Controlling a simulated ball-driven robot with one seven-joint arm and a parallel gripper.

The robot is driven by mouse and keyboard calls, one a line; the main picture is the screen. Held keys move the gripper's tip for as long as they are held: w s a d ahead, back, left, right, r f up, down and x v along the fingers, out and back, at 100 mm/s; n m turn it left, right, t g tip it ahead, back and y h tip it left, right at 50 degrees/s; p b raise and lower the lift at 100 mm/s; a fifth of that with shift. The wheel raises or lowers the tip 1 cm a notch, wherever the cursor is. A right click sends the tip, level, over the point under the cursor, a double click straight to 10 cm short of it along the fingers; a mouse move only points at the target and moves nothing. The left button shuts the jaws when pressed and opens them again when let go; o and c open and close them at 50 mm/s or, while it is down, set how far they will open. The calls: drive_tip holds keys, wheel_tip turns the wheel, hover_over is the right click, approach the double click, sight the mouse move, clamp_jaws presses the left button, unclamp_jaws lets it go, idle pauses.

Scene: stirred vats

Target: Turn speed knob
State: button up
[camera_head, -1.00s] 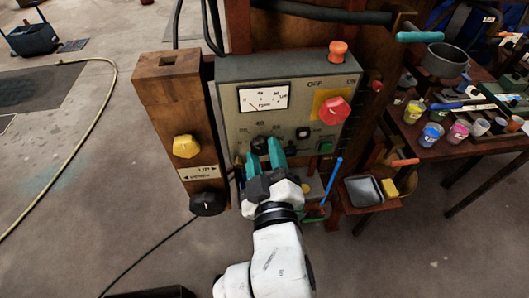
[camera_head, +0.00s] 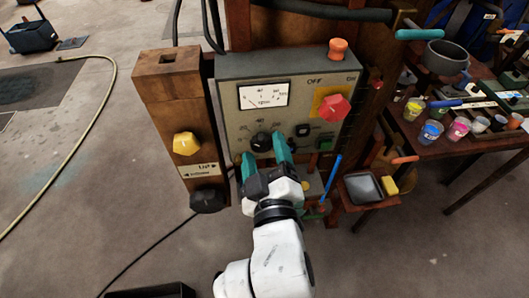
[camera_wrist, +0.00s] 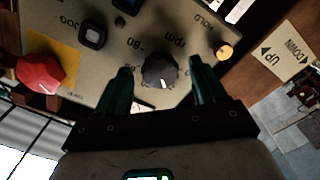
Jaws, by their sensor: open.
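The speed knob (camera_head: 261,142) is a round black dial on the lower part of the grey control panel (camera_head: 232,122), with printed numbers around it and a white pointer mark. In the wrist view the knob (camera_wrist: 159,72) lies between and just beyond my gripper's two teal fingers. My gripper (camera_head: 264,150) is open, with one finger on each side of the knob and a visible gap to each in the wrist view. Whether the fingertips reach over the knob's sides in depth, I cannot tell. The rpm meter (camera_head: 263,96) sits above the knob.
A red knob (camera_head: 334,107) on a yellow plate, a black button (camera_head: 303,130) and a green button (camera_head: 325,144) lie right of the speed knob. An orange mushroom button (camera_head: 338,48) tops the panel. A wooden post (camera_head: 164,100) with a yellow knob (camera_head: 186,144) stands left.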

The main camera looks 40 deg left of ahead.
drive_tip(key=b+v, duration=0.1)
drive_tip(key=v, duration=1)
drive_tip(key=shift+w, duration=0.15)
idle(0.3)
drive_tip(key=w+d+f+m+g+h, duration=0.1)
drive_tip(key=w+d+f+m+h, duration=0.15)
drive_tip(key=d+f, duration=0.35)
drive_tip(key=w+d+f+m+g+h, duration=0.1)
drive_tip(key=d+f+m+h, duration=0.35)
drive_tip(key=d, duration=0.45)
drive_tip(key=w+d+f+m+g+h, duration=0.1)
drive_tip(key=w+d+f+m+h, duration=0.15)
drive_tip(key=d+f, duration=0.4)
drive_tip(key=s+d+f+m+g+h, duration=0.2)
drive_tip(key=s+d+f+m+g, duration=0.2)
drive_tip(key=s+d, duration=0.4)
drive_tip(key=s+d+f+m+g+h, duration=0.2)
drive_tip(key=s+d, duration=0.6)
drive_tip(key=d, duration=0.4)
wheel_tip(320, 180, down, 3)
drive_tip(key=m+g, duration=0.1)
drive_tip(key=m, duration=0.2)
drive_tip(key=shift+d+r+g, duration=0.15)
drive_tip(key=shift+d+g, duration=0.1)
drive_tip(key=shift+g, duration=0.15)
drive_tip(key=shift+o, duration=0.3)
